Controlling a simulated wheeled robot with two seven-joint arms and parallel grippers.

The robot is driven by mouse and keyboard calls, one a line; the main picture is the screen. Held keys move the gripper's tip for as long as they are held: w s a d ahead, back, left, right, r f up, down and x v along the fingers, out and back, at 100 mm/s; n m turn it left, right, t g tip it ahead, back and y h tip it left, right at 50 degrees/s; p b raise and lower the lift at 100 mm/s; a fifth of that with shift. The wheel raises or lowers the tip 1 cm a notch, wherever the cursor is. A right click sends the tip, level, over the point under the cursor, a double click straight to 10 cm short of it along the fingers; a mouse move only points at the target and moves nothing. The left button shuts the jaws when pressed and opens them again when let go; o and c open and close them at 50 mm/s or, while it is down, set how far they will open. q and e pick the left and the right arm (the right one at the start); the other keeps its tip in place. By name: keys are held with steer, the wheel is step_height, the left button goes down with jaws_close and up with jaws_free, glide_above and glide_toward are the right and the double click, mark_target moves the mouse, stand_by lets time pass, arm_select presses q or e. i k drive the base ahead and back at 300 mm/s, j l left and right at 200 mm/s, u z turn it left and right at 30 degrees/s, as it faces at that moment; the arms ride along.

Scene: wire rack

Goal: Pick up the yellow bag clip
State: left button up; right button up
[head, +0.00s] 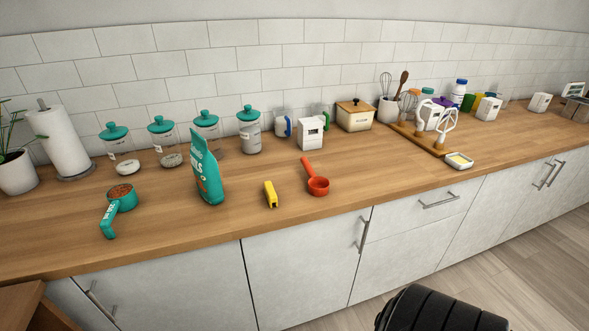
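The yellow bag clip (270,194) lies on the wooden counter (240,222), a little back from the front edge. It is a small bar with a dark mark at its near end. A teal and orange upright bag (207,174) stands to its left, apart from it. A red measuring scoop (317,184) lies to its right, also apart. Neither of my grippers is in the head view. A black ribbed part at the bottom right is seen only in part, and I cannot tell what it is.
A teal scoop (121,198) with brown contents lies left of the bag. Glass jars with teal lids (161,125), a white box (311,133) and a wooden-lidded canister (355,115) stand behind. The counter in front of the clip is clear. Cabinet handles (363,234) stick out below.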

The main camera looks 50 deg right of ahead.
mark_target(271, 194)
steer(key=z, duration=1.25)
